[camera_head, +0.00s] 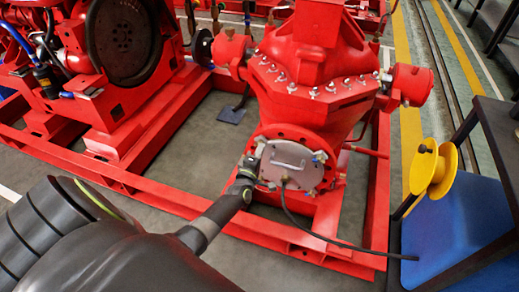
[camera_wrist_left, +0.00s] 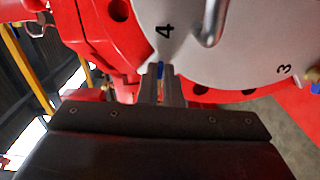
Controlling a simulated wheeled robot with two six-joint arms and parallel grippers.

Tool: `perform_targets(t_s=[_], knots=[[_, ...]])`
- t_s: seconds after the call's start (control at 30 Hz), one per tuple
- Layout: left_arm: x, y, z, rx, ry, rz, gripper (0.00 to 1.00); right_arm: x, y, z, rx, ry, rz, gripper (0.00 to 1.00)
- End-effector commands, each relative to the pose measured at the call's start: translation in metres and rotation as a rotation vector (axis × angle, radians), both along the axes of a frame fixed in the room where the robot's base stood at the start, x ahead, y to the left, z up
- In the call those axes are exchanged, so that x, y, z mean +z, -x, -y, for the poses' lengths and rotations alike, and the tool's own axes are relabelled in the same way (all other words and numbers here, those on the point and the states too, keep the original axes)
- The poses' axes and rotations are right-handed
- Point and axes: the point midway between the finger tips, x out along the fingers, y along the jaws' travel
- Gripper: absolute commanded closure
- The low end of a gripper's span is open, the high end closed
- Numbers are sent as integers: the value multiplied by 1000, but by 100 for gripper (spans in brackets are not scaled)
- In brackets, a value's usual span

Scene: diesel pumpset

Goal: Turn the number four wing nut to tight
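The round grey cover plate (camera_head: 290,167) with a handle sits on the red flange of the pump. In the left wrist view the plate (camera_wrist_left: 240,45) fills the upper right, marked "4" near my fingers and "3" farther right. My left gripper (camera_head: 249,165) reaches the plate's left edge. In the left wrist view its two fingers (camera_wrist_left: 161,82) are close together beside the "4". A small blue piece of the number four wing nut (camera_wrist_left: 161,69) shows between them; the rest is hidden. Another wing nut (camera_wrist_left: 314,75) shows near the "3". My right gripper is not in view.
A yellow spool (camera_head: 433,170) stands by a blue panel (camera_head: 445,225) at right. A red engine with a dark flywheel (camera_head: 124,40) is at upper left.

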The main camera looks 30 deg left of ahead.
Motion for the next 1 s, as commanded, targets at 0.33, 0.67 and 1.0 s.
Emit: perform_targets(t_s=[0.33,0.67,1.0], knots=[[-3,1,0,0,-320,-80,100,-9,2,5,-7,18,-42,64],[-6,1,-2,-1,-624,-154,100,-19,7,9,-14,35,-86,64],[-8,2,-4,-1,-939,-227,100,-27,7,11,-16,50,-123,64]])
